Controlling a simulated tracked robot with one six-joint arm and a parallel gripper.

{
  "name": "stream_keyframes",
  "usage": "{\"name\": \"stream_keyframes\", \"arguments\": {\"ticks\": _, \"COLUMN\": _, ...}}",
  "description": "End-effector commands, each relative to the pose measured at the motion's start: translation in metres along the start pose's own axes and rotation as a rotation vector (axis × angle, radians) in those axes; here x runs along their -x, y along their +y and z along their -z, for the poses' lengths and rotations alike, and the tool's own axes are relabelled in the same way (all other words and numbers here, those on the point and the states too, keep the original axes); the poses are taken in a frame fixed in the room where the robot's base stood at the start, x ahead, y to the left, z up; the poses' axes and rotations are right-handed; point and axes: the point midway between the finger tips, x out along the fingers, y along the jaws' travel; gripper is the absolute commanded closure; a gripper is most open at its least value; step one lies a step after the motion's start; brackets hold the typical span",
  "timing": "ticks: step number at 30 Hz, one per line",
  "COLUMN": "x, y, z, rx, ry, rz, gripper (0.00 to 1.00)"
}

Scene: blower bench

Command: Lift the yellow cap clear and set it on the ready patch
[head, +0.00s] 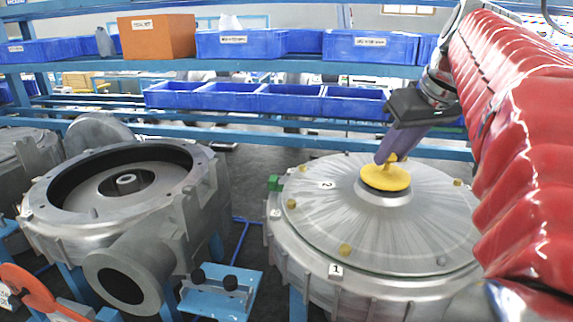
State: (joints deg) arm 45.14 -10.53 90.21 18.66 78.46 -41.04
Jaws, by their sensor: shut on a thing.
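The yellow cap (386,178) is a round disc with a short knob on top. It sits at the raised centre hub of the round metal cover of the right-hand blower (330,215); whether it touches the hub or hangs just above it I cannot tell. My gripper (389,158) comes down from the upper right and is shut on the cap's knob. The gripper's fingers partly hide the knob. I cannot make out the ready patch in this view.
An open blower housing (120,185) stands at the left. A blue bracket with black knobs (221,290) sits low between the housings. Blue shelves with blue bins (370,47) and an orange box (157,36) run behind. An orange-red part (40,290) is at bottom left.

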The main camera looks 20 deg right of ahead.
Motion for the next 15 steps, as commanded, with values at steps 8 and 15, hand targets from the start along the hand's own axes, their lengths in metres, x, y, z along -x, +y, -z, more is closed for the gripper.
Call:
{"name": "stream_keyframes", "arguments": {"ticks": 8, "x": 0.0003, "y": 0.0000, "z": 0.0002, "rx": 0.000, "ry": 0.000, "rz": 0.000, "gripper": 1.00}}
{"name": "stream_keyframes", "arguments": {"ticks": 15, "x": 0.0056, "y": 0.0001, "z": 0.0033, "rx": 0.000, "ry": 0.001, "rz": 0.000, "gripper": 1.00}}
